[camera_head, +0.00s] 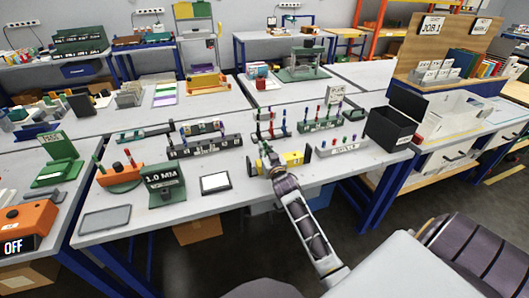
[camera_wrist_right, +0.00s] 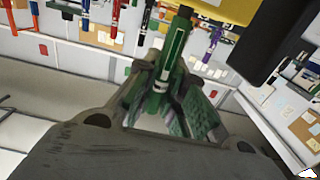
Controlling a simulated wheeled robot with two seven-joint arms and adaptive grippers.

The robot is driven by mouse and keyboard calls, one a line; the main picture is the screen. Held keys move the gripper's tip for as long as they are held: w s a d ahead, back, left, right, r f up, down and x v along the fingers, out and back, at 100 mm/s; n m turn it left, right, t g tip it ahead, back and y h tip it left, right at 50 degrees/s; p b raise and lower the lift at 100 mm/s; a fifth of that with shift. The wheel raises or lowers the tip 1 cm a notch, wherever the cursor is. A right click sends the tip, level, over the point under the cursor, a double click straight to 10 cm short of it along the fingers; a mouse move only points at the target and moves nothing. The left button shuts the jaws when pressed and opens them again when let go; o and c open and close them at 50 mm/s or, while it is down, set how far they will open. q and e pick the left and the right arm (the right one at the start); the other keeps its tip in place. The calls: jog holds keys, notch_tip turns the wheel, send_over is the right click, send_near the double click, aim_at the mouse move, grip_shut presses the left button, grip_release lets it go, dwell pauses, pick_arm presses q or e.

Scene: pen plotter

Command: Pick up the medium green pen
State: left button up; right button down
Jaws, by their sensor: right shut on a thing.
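A green pen (camera_wrist_right: 175,48) with a pale label strip is between the fingers of my right gripper (camera_wrist_right: 165,97) in the wrist view. The gripper is shut on it; the pen's lower part is partly hidden by the fingers. I cannot read its size marking. In the head view my right gripper (camera_head: 268,160) is small, over the middle of the table next to a yellow block (camera_head: 293,159). The pen cannot be made out clearly there. My left gripper is not in view.
A black labelled rack (camera_head: 205,147) stands left of my gripper, and a white rack (camera_head: 342,147) with coloured pens stands to its right. A green "1.0 MM" stand (camera_head: 165,184) and a white card (camera_head: 215,183) are near the front edge. A black bin (camera_head: 391,128) stands at right.

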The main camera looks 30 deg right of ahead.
notch_tip(320, 180, up, 8)
jog(key=shift+p, duration=0.45)
jog(key=shift+r, duration=0.55)
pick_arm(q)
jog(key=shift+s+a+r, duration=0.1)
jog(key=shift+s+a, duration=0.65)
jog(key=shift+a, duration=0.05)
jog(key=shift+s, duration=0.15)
